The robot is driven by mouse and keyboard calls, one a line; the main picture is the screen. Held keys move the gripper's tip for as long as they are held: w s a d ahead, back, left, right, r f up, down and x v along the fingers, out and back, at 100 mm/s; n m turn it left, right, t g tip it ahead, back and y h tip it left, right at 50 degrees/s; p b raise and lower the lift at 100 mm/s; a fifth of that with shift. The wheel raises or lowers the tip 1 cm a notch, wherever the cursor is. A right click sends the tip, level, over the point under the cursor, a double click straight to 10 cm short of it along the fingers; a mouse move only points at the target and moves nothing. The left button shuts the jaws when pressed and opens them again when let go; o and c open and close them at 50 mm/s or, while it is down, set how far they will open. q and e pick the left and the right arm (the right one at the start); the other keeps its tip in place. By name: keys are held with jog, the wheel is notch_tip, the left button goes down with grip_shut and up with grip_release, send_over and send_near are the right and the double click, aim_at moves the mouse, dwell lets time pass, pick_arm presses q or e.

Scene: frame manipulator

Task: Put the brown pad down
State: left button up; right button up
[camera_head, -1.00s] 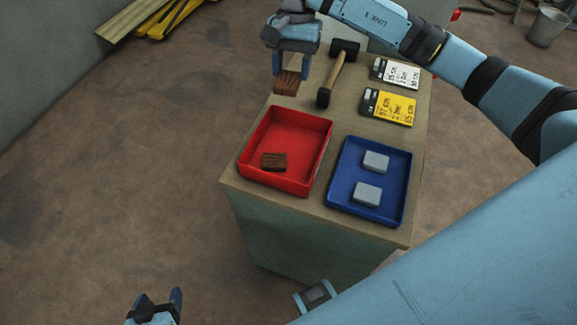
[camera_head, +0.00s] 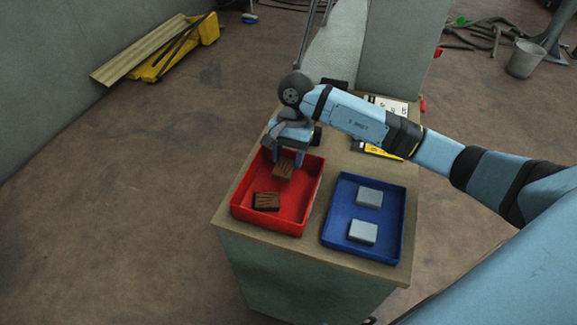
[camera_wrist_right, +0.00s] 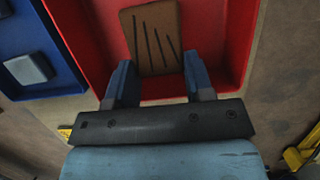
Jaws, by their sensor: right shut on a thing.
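My right gripper (camera_head: 285,158) is shut on a brown pad (camera_head: 283,172) with dark streaks, held over the back part of the red tray (camera_head: 237,213). In the right wrist view the held brown pad (camera_wrist_right: 152,35) shows between the blue fingers of the gripper (camera_wrist_right: 157,78), with the red tray (camera_wrist_right: 90,30) around and beneath it. I cannot tell whether the pad touches the tray floor. A second brown pad (camera_head: 266,201) lies in the front part of the red tray. My left gripper is not in view.
A blue tray (camera_head: 326,226) with two grey pads (camera_head: 368,197) stands right of the red tray on the bench (camera_head: 225,220). Yellow and white cards (camera_head: 386,105) lie behind, partly hidden by my right arm.

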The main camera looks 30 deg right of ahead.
aim_at(289, 166)
jog(key=shift+f, duration=2.1)
jog(key=shift+f, duration=0.25)
jog(key=o, duration=0.9)
jog(key=shift+o, duration=0.2)
jog(key=shift+r, duration=0.15)
jog(key=shift+r, duration=0.25)
jog(key=v, duration=1.1)
jog(key=shift+r+b, duration=0.3)
jog(key=shift+r, duration=0.05)
